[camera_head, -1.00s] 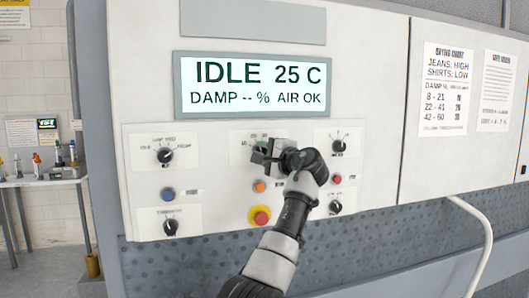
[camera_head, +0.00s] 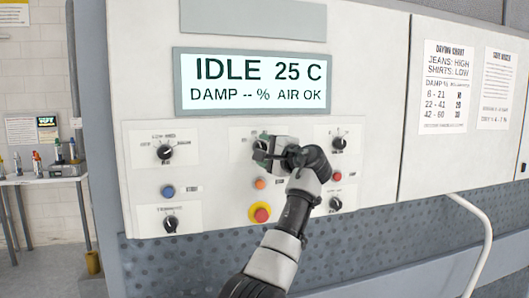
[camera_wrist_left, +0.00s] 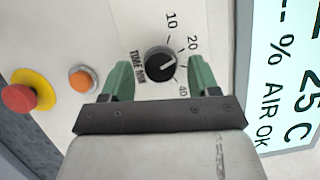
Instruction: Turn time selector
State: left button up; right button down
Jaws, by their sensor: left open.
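The time selector (camera_wrist_left: 161,64) is a round black knob with a white pointer line, on a white plate marked "TIME MIN" with 10, 20 and 40 around it. In the left wrist view its pointer line slants toward the gripper, on the side of the 40. My left gripper (camera_wrist_left: 160,84) is open, with one green finger on each side of the knob and gaps showing between. In the head view my left gripper (camera_head: 263,152) is at the panel's middle plate and hides most of the knob. My right gripper is not in view.
An orange button (camera_head: 260,183) and a red emergency button on yellow (camera_head: 260,213) sit below the selector. Other knobs flank it, including one on the left (camera_head: 165,152) and one on the right (camera_head: 339,143). The display (camera_head: 255,83) above reads IDLE 25 C.

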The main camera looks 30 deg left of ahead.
pick_arm(q)
jog(key=b+v, duration=0.3)
jog(key=v, duration=0.7)
jog(key=shift+f, duration=0.15)
